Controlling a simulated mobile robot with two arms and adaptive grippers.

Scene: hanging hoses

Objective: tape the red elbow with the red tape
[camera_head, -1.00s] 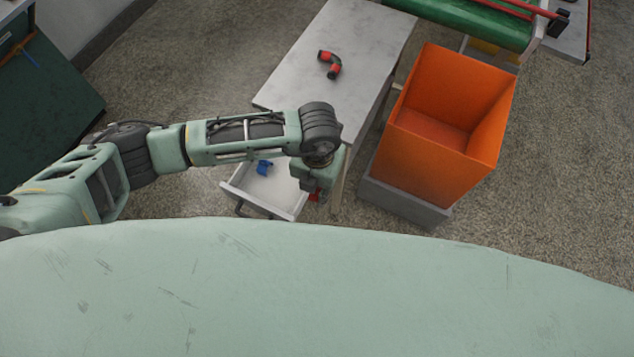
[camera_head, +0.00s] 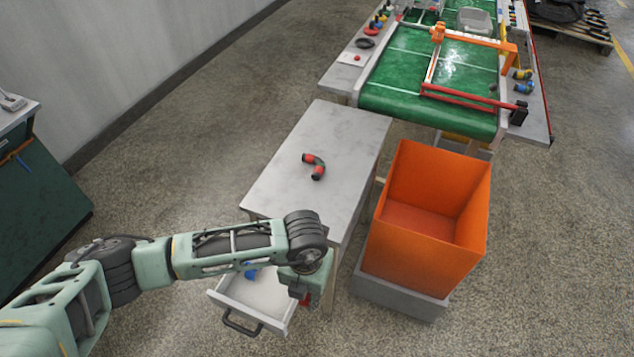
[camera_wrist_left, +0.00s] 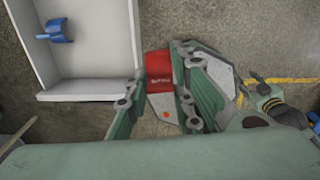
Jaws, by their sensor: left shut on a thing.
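The red elbow (camera_head: 318,173) is a bent black piece with red ends, lying on the grey table. My left gripper (camera_wrist_left: 160,82) is shut on the red tape (camera_wrist_left: 157,67), which shows between the fingers in the left wrist view. In the head view the left gripper (camera_head: 304,294) hangs low beside the open drawer, nearer to me than the elbow, and its fingers are mostly hidden by the wrist. A green and black part (camera_wrist_left: 266,100) at the right of the wrist view looks like mine; I cannot tell whether it is the right gripper.
The white drawer (camera_head: 281,322) stands open below the table (camera_head: 350,130), with a blue tape (camera_wrist_left: 57,30) inside. An orange bin (camera_head: 420,255) stands right of the table. A green conveyor (camera_head: 425,105) lies behind. Most of the tabletop is clear.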

